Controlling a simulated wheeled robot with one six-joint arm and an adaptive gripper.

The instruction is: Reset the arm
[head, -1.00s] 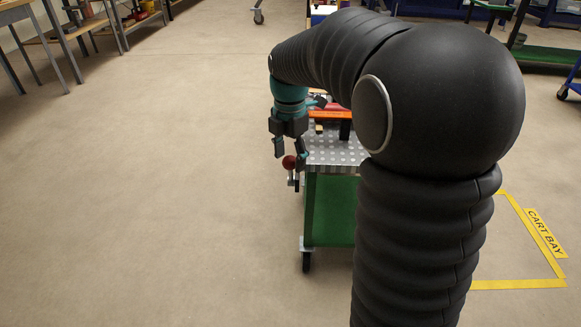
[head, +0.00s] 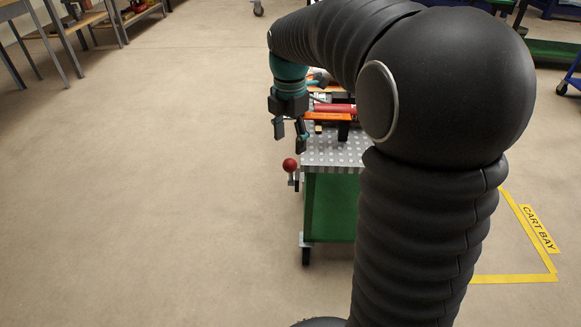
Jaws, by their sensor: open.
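My gripper (head: 289,135) hangs from my black ribbed arm in the head view, its fingers pointing down. The fingers are apart and nothing shows between them. It is above and just behind the red ball knob (head: 290,164) at the left end of the green cart, apart from it in the picture. My arm hides much of the cart's right side.
The green cart (head: 330,205) has a grey dotted metal top (head: 330,152) carrying orange and red items (head: 335,109). Yellow floor tape with a CART BAY label (head: 540,228) lies at right. Tables (head: 60,32) stand far left. The floor at left is clear.

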